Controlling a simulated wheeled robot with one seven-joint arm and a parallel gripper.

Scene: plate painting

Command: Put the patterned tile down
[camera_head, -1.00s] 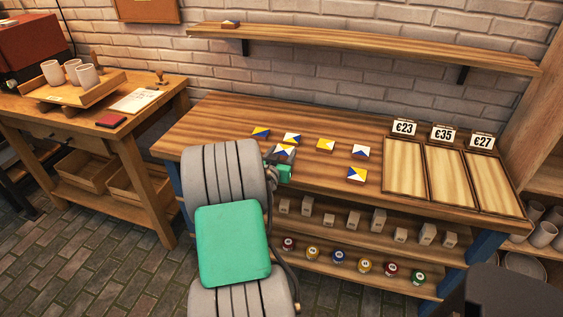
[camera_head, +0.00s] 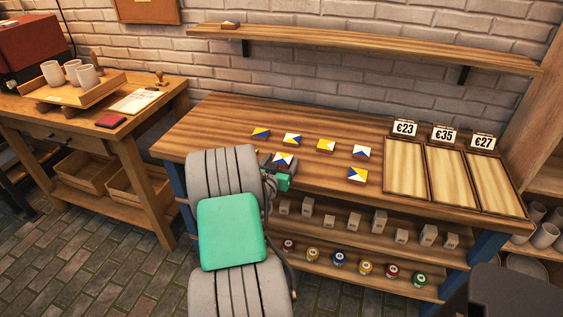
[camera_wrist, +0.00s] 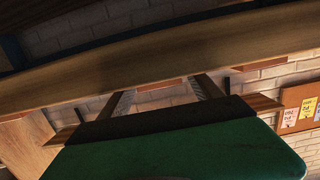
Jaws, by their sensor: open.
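The patterned tile (camera_head: 283,159), white with blue and yellow, lies near the front edge of the wooden table (camera_head: 225,115), just beyond my wrist. My gripper (camera_head: 280,165) is low at that edge, partly hidden by my arm; its dark fingers appear to be on either side of this tile. In the wrist view my gripper (camera_wrist: 163,88) has its two fingers well apart. A thin reddish-brown strip shows between them, and I cannot tell whether it is the tile. Contact between fingers and tile cannot be made out.
Wooden trays (camera_head: 406,168) with price signs fill the table's right end. A wall shelf (camera_head: 370,47) runs above.

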